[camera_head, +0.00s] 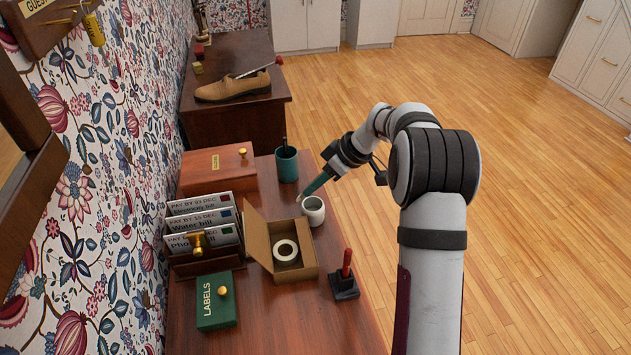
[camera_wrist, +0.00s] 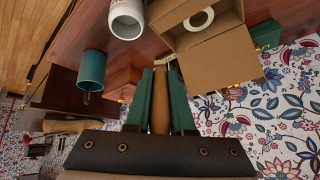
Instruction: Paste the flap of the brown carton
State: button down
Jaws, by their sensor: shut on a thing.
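The brown carton (camera_head: 309,265) stands open on the desk, its flap (camera_head: 257,237) raised on the left side. A white ring-shaped roll (camera_head: 285,250) lies inside; the carton also shows in the wrist view (camera_wrist: 172,22). A small white pot (camera_head: 314,212) stands at the carton's back right, and at the top of the wrist view (camera_wrist: 127,20). My gripper (camera_head: 313,188) is shut on a wooden-handled tool, likely a brush (camera_wrist: 160,102), between its green fingers. The tool's pale tip is near the pot's left rim; I cannot tell whether it touches.
A teal cup (camera_head: 287,165) with a dark pen stands behind the pot. A letter rack (camera_head: 208,262) with bills and a green LABELS box (camera_head: 217,312) are left of the carton. A red-handled stamp (camera_head: 345,280) is at its right front. A wooden box (camera_head: 218,171) is behind.

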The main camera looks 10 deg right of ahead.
jog(key=shift+f, duration=3.1)
jog(key=shift+s, duration=6.9)
jog(key=shift+w, duration=6.9)
jog(key=shift+r, duration=3.6)
jog(key=shift+w+d+f, duration=0.1)
jog(key=shift+w+f, duration=0.15)
jog(key=shift+f, duration=0.25)
